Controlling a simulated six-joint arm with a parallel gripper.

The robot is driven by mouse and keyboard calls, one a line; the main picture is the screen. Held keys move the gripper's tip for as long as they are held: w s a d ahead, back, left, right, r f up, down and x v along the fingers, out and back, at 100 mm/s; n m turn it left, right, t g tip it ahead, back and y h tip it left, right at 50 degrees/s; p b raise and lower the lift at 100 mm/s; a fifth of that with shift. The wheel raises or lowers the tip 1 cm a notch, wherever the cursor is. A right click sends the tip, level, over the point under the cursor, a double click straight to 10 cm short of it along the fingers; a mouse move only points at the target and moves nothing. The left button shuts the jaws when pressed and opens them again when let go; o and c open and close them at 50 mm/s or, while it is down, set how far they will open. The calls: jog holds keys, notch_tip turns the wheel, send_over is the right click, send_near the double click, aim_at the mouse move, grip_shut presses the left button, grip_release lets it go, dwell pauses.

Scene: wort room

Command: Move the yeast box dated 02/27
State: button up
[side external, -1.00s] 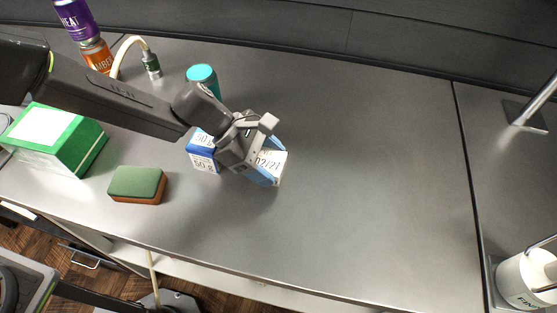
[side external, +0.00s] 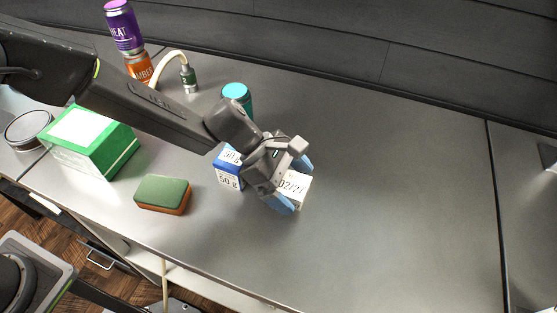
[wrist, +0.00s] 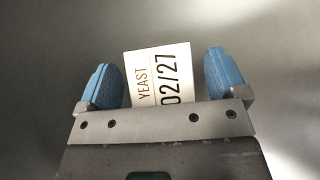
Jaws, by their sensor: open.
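The yeast box, white with black print reading YEAST 02/27 (wrist: 160,75), stands between my gripper's two blue fingertips in the wrist view. My gripper (wrist: 163,70) is open, with a gap on each side of the box, wider on the right. In the side view, my gripper (side external: 295,186) is low over the counter, its fingertips on either side of the white box (side external: 294,190). The gripper body hides part of the box there.
A blue and white box marked 50 g (side external: 229,178) stands close left of my gripper. A teal-topped container (side external: 237,97) is behind. A green-and-brown sponge (side external: 162,194), a green box (side external: 92,142) and stacked cans (side external: 124,28) are left. The counter (side external: 400,190) is clear to the right.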

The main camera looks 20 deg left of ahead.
aim_at(289, 181)
jog(key=r, duration=0.4)
jog(key=shift+w+a+r, duration=0.2)
jog(key=shift+a, duration=0.2)
jog(key=w+a+r, duration=0.2)
jog(key=a+r, duration=0.4)
jog(key=a, duration=0.4)
jog(key=shift+w+a+r, duration=0.15)
jog(key=shift+w+a, duration=0.15)
jog(key=s+a+r+m+t+y, duration=0.35)
jog(key=s+a+r+m, duration=0.55)
jog(key=a, duration=0.3)
jog(key=s+a+f+m+t+y, duration=0.1)
jog(key=s+a+m+t+y, duration=0.1)
jog(key=s+a+m+y, duration=0.3)
jog(key=s+a+m, duration=0.3)
jog(key=s+a, duration=0.2)
jog(key=s, duration=0.1)
jog(key=shift+s+a, duration=0.35)
jog(key=shift+a, duration=0.05)
